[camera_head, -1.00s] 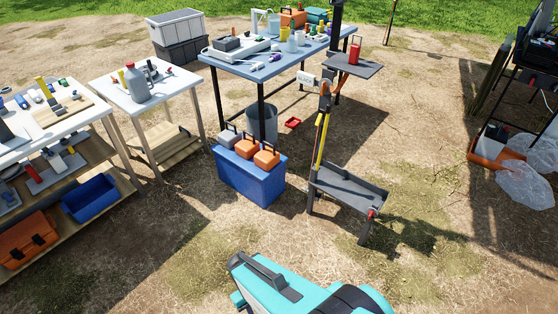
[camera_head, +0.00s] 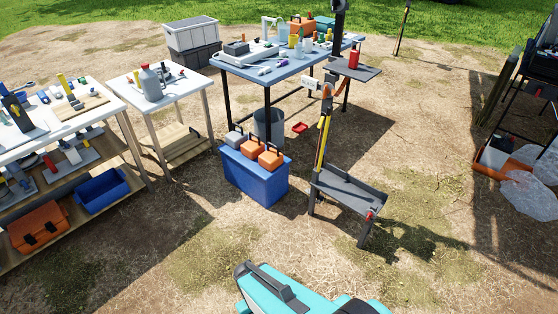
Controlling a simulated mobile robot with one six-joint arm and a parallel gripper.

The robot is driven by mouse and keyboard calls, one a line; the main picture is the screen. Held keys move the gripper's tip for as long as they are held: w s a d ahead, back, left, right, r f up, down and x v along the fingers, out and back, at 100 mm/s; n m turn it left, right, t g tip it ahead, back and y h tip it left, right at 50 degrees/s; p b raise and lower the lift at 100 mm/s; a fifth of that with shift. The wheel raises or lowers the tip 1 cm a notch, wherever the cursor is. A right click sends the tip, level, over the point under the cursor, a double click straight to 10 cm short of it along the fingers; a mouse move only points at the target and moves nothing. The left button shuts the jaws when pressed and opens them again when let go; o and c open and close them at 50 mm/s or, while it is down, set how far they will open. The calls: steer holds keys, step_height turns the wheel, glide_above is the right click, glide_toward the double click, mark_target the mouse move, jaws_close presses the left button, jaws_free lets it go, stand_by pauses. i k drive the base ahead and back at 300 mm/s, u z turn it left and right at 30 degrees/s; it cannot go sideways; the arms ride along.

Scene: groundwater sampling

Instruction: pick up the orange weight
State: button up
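Two orange blocks with dark handles, which look like weights, sit on a blue box: one in the middle (camera_head: 251,146) and one at the right (camera_head: 271,159). A grey block of similar shape (camera_head: 234,138) sits to their left. The blue box (camera_head: 255,185) stands on the ground in front of the blue-topped table. I cannot tell which orange block the task means. My gripper is not in view. Only a teal and black part of my own body shows at the bottom edge, well apart from the blue box.
A dark stand (camera_head: 345,187) with a low tray is just right of the blue box. Behind are the blue-topped table (camera_head: 270,75), a grey bucket (camera_head: 268,124) and a red tray (camera_head: 299,128). A white table (camera_head: 165,95) stands left. Bare ground in front is free.

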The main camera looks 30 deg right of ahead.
mark_target(271, 159)
steer(key=u, duration=0.15)
steer(key=i, duration=0.95)
steer(key=z, duration=0.1)
